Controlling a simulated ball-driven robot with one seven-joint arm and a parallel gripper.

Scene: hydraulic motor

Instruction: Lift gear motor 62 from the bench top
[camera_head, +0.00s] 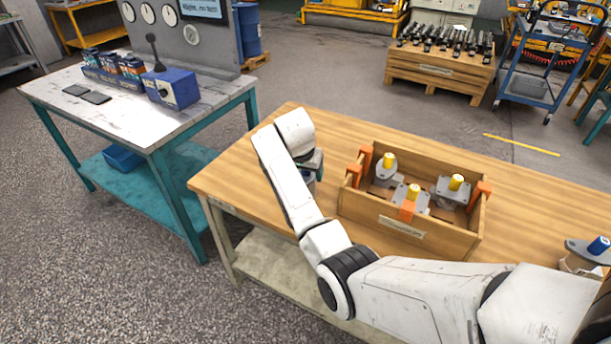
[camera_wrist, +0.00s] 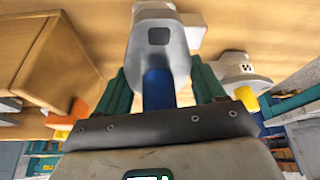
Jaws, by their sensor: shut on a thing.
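A grey gear motor (camera_wrist: 160,48) with a blue shaft (camera_wrist: 158,90) is between the two teal fingers of my gripper (camera_wrist: 163,82) in the wrist view. The gripper is shut on it at the shaft, with the grey body beyond the fingertips. I cannot read a number on it. In the head view my gripper (camera_head: 313,166) is over the left part of the wooden bench top (camera_head: 262,160), left of the crate. My white arm hides most of it and the held motor there. I cannot tell whether the motor touches the bench.
A wooden crate (camera_head: 400,238) with orange brackets holds three yellow-shafted motors (camera_head: 455,187). Another blue-shafted motor (camera_head: 595,248) is at the bench's right end. A second table (camera_head: 125,115) with a blue box (camera_head: 172,88) stands left. The bench behind the crate is clear.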

